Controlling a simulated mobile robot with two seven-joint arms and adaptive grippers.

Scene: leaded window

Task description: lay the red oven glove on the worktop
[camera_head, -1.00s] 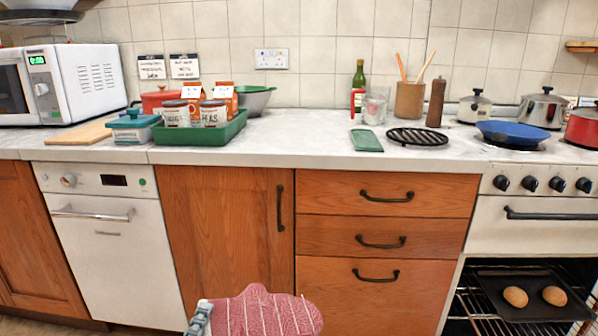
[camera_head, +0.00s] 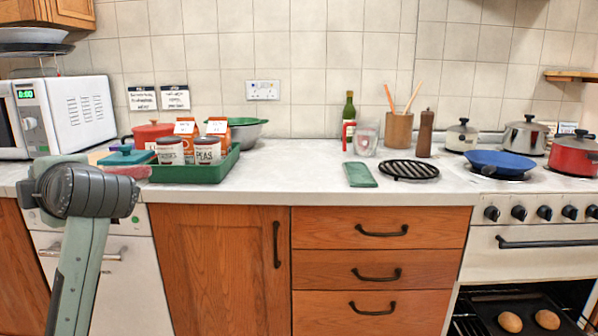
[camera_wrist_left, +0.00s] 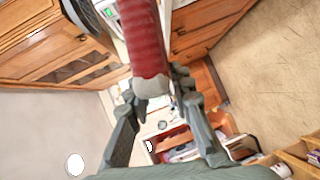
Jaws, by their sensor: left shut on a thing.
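The red oven glove (camera_wrist_left: 143,40) hangs in my left gripper (camera_wrist_left: 155,86) in the left wrist view, its pale cuff end between the fingers. My left wrist hides the fingers in the head view. My right gripper is in neither view.
A microwave (camera_head: 75,112) is at the left. A green cloth-like item (camera_head: 360,175) and a black trivet (camera_head: 409,169) lie further right. The worktop between tray and green item is bare.

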